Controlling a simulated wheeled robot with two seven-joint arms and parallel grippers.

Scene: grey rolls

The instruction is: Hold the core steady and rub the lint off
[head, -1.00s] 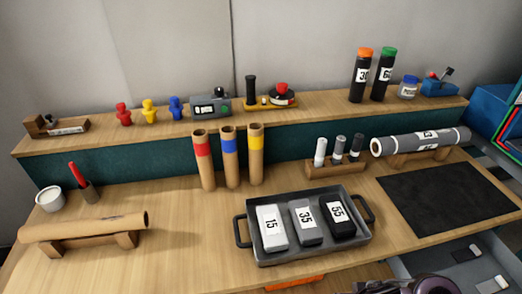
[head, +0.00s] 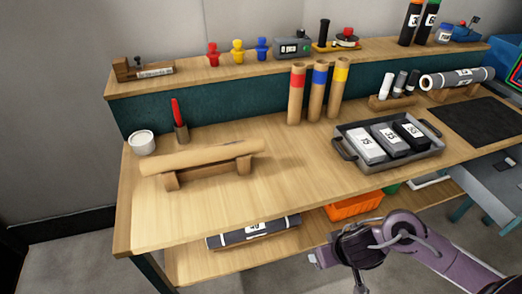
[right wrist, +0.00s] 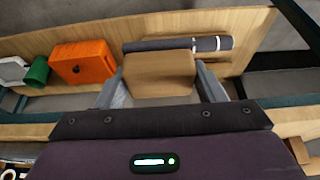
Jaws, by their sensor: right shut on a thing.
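A light brown cardboard core (head: 200,156) lies on a wooden cradle (head: 172,182) at the left of the bench in the head view. Its surface is too small to show lint clearly. My right gripper (head: 318,260) is in front of the bench's front edge, apart from the core and to its lower right. In the right wrist view my right gripper (right wrist: 163,88) is shut on a tan block (right wrist: 158,68) between its two fingers. The block cannot be made out in the head view. My left gripper is not in view.
A white cup (head: 142,143) and a red-handled tool in a holder (head: 181,133) stand behind the core. A tray (head: 345,149) with numbered blocks is to the right. A lower shelf holds a dark roll (head: 255,232) and an orange bin (head: 352,206). Bench front-left is clear.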

